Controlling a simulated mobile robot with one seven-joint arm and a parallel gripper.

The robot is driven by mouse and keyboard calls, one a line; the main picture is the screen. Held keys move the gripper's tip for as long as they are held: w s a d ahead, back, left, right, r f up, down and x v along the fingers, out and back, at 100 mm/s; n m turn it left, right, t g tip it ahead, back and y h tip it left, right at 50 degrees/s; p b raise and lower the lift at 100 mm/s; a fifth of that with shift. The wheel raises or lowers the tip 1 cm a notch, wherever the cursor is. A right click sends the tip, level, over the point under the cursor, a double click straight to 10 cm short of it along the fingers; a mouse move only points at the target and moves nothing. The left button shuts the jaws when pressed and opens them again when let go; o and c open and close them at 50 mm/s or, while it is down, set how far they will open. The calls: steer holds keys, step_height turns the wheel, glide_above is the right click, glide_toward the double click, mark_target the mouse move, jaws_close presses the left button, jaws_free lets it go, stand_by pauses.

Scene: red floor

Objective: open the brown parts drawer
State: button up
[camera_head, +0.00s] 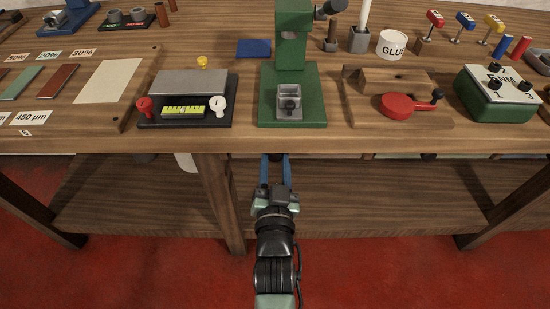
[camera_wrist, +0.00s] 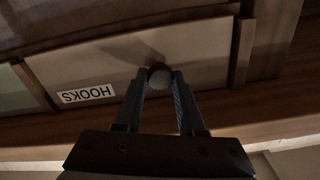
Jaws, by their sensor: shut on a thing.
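A dull brown drawer front (camera_wrist: 100,68) with an upside-down HOOKS label (camera_wrist: 87,94) fills the middle of the wrist view. In the head view my gripper (camera_head: 275,165) reaches under the front edge of the workbench (camera_head: 340,140). The bench top hides the drawer and the fingertips there.
A greenish drawer front (camera_wrist: 16,92) adjoins at the left in the wrist view. In the head view a lower shelf (camera_head: 370,190) lies under the bench, with table legs (camera_head: 220,200) beside my arm. The red floor (camera_head: 390,280) in front is clear.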

jaws_close()
steer(key=shift+s, duration=0.1)
stand_by(0.9)
